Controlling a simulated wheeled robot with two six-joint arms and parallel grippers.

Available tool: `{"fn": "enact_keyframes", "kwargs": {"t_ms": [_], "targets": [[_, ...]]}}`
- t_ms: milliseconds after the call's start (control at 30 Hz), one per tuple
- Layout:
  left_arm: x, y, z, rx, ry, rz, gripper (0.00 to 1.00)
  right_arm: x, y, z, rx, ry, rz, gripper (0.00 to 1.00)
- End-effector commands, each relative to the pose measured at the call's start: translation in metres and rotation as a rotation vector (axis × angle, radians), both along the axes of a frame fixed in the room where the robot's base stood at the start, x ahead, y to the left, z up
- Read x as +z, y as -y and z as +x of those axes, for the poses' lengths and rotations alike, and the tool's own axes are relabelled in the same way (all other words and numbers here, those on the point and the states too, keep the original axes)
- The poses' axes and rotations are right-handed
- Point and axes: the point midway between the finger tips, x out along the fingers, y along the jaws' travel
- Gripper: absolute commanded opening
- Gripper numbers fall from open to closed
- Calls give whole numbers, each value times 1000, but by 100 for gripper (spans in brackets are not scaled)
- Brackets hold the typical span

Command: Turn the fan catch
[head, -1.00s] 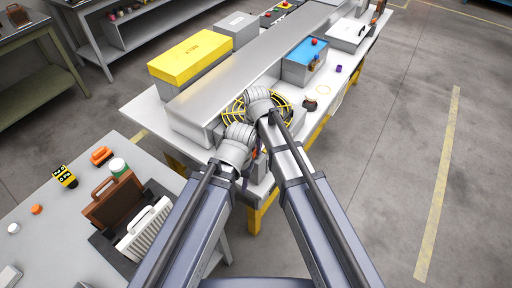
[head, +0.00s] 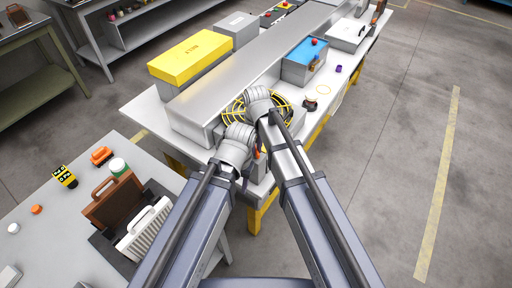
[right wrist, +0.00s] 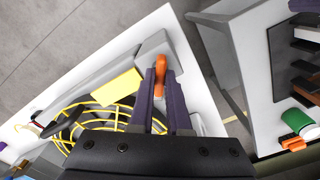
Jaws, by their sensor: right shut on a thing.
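The fan (head: 233,110) has a round yellow wire guard and sits at the near end of the white table; my wrists partly cover it. It also shows in the right wrist view (right wrist: 95,122). The orange catch (right wrist: 160,66) stands beside the fan's grey housing, near the table corner. My right gripper (right wrist: 160,92) is shut on the orange catch, one dark finger on each side. In the head view only a bit of the orange catch (head: 257,153) shows between my arms. My left wrist is beside the fan; its jaws are hidden.
A long grey metal duct (head: 235,75) runs along the table, with a yellow box (head: 190,58) behind it and a blue box (head: 304,62) in front. A side table (head: 60,225) at the lower left holds cases and small items. The floor at right is clear.

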Motion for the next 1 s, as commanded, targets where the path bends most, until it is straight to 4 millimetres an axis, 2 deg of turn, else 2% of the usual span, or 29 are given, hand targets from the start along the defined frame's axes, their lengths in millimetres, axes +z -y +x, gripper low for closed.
{"fn": "enact_keyframes", "kwargs": {"t_ms": [500,1000], "targets": [[0,0,0,0,0,0,50,0,0,0,438,-1,0,0],[0,0,0,0,0,0,50,0,0,0,622,-1,0,0]]}}
